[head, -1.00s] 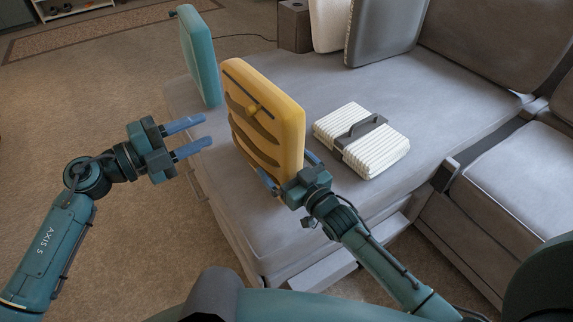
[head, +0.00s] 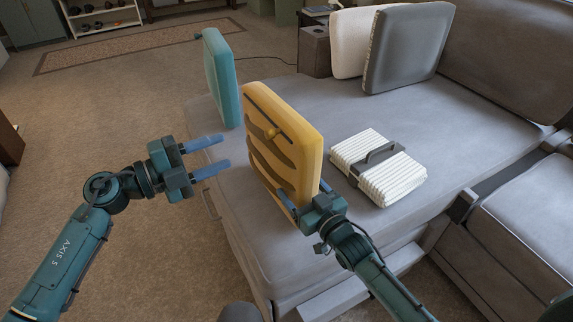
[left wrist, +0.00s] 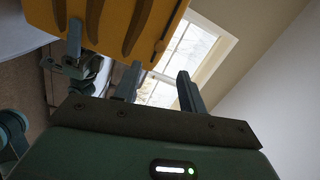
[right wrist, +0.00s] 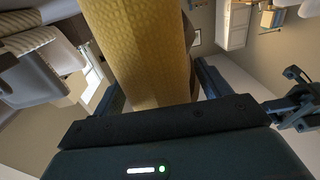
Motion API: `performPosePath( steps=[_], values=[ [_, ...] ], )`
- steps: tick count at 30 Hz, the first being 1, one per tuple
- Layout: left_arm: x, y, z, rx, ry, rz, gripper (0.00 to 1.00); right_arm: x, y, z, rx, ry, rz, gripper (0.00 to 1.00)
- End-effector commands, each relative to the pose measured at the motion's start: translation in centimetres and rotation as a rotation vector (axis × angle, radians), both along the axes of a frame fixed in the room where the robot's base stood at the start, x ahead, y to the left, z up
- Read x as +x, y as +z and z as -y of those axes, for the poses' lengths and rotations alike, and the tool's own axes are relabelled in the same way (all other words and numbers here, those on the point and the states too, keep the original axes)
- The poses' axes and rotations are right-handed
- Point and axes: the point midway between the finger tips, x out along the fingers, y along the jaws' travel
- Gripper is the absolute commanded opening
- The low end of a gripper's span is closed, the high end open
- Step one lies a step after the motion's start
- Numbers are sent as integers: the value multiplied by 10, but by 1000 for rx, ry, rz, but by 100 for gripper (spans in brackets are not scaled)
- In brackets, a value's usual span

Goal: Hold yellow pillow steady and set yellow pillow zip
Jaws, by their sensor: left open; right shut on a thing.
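In the left wrist view the banded face (left wrist: 115,22) and the zip line show beyond the fingers.
A teal pillow (head: 222,78) stands behind the yellow one. A white knitted bundle with a dark strap (head: 393,183) lies to the right on the sofa (head: 300,265). Grey (head: 408,48) and white (head: 350,42) cushions lean at the back. Open carpet lies left.

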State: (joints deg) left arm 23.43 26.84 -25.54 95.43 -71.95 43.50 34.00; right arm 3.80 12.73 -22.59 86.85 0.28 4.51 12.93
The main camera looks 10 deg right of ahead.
Motion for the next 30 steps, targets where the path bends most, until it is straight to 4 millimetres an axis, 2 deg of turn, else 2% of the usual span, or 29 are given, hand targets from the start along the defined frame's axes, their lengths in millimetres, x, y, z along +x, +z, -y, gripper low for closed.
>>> performPosePath(
  steps=[5,12,18,25,30],
  values=[
    [-3,0,-1,-109,13,-258,41,0,0,0,0,0,-1,38],
    [-8,0,-4,-309,35,-710,41,0,0,0,0,0,-1,38],
    [-11,0,-6,-436,46,-980,41,0,0,0,0,0,-1,38],
    [-10,1,-3,-494,49,-1095,41,0,0,0,0,0,-1,38],
    [0,2,16,-497,48,-1100,41,0,0,0,0,0,-1,38]
  ],
)
